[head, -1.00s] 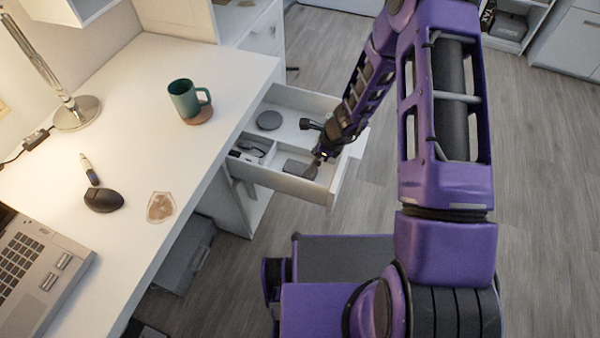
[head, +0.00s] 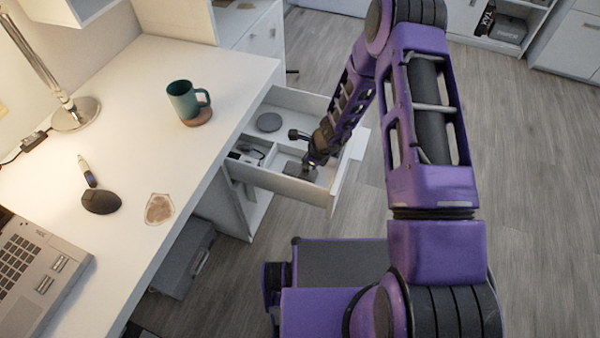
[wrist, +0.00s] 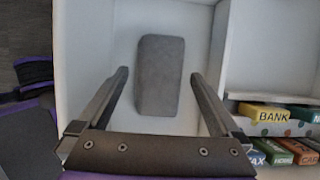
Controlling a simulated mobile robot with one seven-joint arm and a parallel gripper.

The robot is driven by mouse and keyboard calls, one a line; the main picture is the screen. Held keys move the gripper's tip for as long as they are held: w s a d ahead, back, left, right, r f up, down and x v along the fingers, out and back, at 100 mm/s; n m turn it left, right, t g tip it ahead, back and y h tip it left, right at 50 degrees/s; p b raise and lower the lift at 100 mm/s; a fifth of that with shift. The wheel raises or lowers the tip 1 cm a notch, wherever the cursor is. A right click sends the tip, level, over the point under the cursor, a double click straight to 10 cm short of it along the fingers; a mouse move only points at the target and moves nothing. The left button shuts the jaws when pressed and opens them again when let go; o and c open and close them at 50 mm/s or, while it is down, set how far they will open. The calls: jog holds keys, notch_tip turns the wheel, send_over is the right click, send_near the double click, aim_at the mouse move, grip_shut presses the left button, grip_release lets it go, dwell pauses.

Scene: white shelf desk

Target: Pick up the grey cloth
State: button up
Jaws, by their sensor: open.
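The grey cloth (wrist: 160,88) is a folded, rounded rectangular block lying in a white compartment of the open drawer (head: 275,183). In the head view the cloth (head: 292,170) shows partly beside my gripper (head: 308,168), which reaches down into the drawer's front compartment. In the wrist view my gripper (wrist: 160,76) is open and empty, with one finger to the left of the cloth and one to the right. The cloth appears between and beyond the fingertips, with a gap on each side. I cannot tell the exact height above it.
Low white dividers split the drawer. Small labelled boxes (wrist: 270,116) fill the neighbouring compartment, and a dark round disc (head: 269,122) lies farther back. The desk (head: 130,130) holds a green mug (head: 184,100), a black mouse (head: 101,202) and a laptop (head: 35,275).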

jog(key=shift+f+b, duration=0.25)
jog(key=shift+b, duration=0.05)
dwell(0.4)
jog(key=c, duration=1.3)
jog(key=shift+o, duration=0.2)
jog(key=shift+r+p, duration=0.5)
jog(key=shift+p, duration=0.1)
notch_tip(320, 180, up, 10)
jog(key=p, duration=0.2)
jog(key=shift+f, duration=0.2)
